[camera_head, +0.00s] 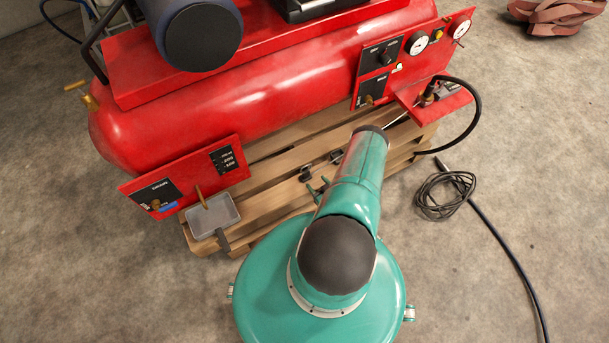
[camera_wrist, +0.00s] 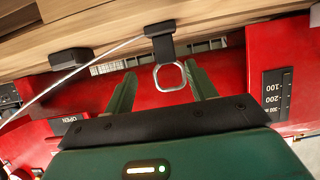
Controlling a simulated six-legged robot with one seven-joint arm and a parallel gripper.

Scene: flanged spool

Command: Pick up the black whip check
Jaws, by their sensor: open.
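In the wrist view, a black tab (camera_wrist: 160,42) with a squarish metal ring (camera_wrist: 170,78) hangs at the wood's edge; I take it for an end of the black whip check. A thin pale cable (camera_wrist: 100,58) slants from it down to the left. My gripper (camera_wrist: 161,72) is open, its two green fingers either side of the ring, with nothing clearly held. I cannot tell whether they touch it. In the head view my arm hides most of this area; a short pale cable piece (camera_head: 399,123) shows near the red bracket.
A red compressor tank (camera_head: 250,75) rests on a wooden pallet (camera_head: 285,200). A grey tray (camera_head: 213,214) sits at the pallet's left. A coiled dark hose (camera_head: 445,195) lies on the floor at right. Red folded material (camera_head: 556,13) lies at the far right. Concrete floor is clear at left.

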